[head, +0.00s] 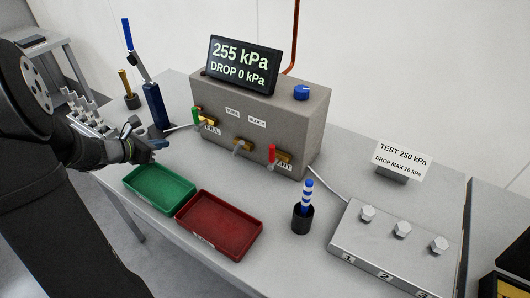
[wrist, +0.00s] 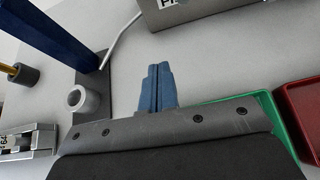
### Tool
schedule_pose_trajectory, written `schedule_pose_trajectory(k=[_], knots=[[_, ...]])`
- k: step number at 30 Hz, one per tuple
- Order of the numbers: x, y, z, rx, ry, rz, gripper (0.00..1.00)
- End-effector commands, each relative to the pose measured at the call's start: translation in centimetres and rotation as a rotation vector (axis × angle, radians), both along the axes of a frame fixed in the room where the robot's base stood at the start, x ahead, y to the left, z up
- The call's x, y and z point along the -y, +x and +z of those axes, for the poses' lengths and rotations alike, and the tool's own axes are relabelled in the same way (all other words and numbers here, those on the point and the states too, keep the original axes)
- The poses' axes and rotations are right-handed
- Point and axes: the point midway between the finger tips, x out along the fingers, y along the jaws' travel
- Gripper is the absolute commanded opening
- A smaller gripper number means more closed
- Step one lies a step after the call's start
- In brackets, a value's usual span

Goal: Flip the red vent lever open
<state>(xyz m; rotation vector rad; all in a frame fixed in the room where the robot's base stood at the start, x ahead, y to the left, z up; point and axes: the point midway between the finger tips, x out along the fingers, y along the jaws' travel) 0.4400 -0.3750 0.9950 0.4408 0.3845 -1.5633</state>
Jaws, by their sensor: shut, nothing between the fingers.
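The red vent lever (head: 271,154) stands upright on a brass valve at the lower right of the grey test block's front (head: 255,125), beside a label partly hidden by it. The display (head: 244,64) on the block reads 255 kPa, DROP 0 kPa. My gripper (head: 155,143) is left of the block, above the table behind the green tray, well apart from the red lever. In the wrist view my gripper's blue fingers (wrist: 158,85) are together with nothing between them. The red lever is not in the wrist view.
A green tray (head: 137,191) and a red tray (head: 184,219) lie in front of the block. A dark cup (head: 303,224) with a blue-striped stick stands right of them. A blue hand pump (head: 156,107) stands behind my gripper. A numbered block (head: 345,240) sits at right.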

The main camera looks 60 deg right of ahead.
Motion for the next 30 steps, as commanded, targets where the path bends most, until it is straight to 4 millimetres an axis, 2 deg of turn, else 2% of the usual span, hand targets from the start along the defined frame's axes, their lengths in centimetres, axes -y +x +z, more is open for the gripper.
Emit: schedule_pose_trajectory(k=[5, 14, 21, 30], knots=[[1.5, -2.3, -0.1, 0.117, -0.05, -0.185, 0.0], [4.2, -7.9, 0.4, 0.432, -0.268, -0.615, 0.0], [5.2, -12.3, 1.1, 0.692, -0.523, -0.892, 0.0], [5.4, -16.9, 2.3, 1.003, -0.91, -1.101, 0.0]])
